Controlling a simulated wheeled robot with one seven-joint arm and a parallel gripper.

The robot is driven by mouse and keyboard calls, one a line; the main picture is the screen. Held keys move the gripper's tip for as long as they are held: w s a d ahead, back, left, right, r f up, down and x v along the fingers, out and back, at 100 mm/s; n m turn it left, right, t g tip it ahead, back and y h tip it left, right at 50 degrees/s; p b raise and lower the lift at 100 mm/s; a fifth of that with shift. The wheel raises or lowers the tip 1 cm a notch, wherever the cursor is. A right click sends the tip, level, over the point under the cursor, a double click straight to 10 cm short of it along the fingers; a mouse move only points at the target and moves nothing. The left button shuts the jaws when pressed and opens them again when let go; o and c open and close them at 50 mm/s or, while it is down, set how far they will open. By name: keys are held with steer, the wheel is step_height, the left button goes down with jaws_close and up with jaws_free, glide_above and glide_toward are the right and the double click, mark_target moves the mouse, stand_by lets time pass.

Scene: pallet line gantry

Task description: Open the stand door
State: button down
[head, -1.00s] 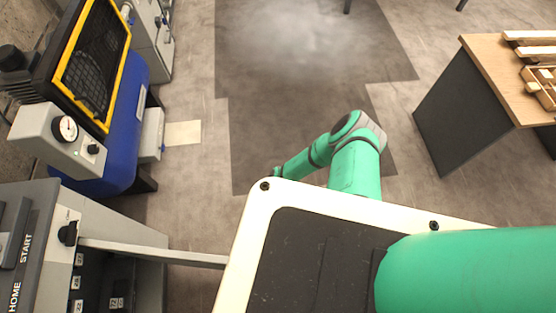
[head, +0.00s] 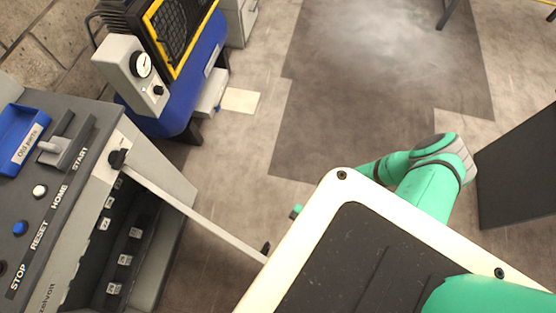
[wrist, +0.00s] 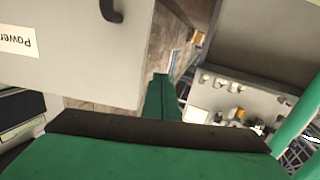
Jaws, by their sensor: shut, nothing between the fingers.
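The stand (head: 75,150) is at the left in the head view. Its door (head: 200,217) is swung out from the far front corner, seen nearly edge-on, so the stand's inside with several labelled parts shows. A black handle (head: 266,248) sits near the door's free end. In the wrist view a grey panel with a dark handle (wrist: 111,10) and a "Power" label, likely the door (wrist: 90,50), fills the upper left. My gripper (wrist: 160,82) is shut and empty, beside that panel's edge; contact cannot be told. In the head view a green tip shows past my base's edge.
A blue compressor (head: 205,75) with a gauge box stands behind the stand. A dark-sided table (head: 520,165) is at the right. A blue "Old parts" tray (head: 22,138) lies on the stand's top. The floor (head: 340,110) between is clear.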

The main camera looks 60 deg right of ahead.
step_height(320, 180, down, 4)
steer(key=s+m+t+h, duration=0.1)
steer(key=s+t+h, duration=0.1)
steer(key=t+h, duration=0.15)
steer(key=s+a+r+m+t+h, duration=0.1)
steer(key=a+r+m+t+h, duration=0.15)
steer(key=a+m+t, duration=0.6)
steer(key=w+a+r+m+t+h, duration=0.1)
steer(key=w+r+m+h, duration=0.3)
steer(key=r, duration=0.4)
steer(key=w+a+r+m+t+h, duration=0.1)
steer(key=w+r+m+t+h, duration=0.1)
steer(key=w+r+m+h, duration=0.3)
steer(key=w+r+h, duration=0.2)
steer(key=w+r, duration=0.1)
steer(key=shift+w+r+t+h, duration=0.2)
steer(key=shift+r+t+h, duration=0.05)
steer(key=shift+t+h, duration=0.05)
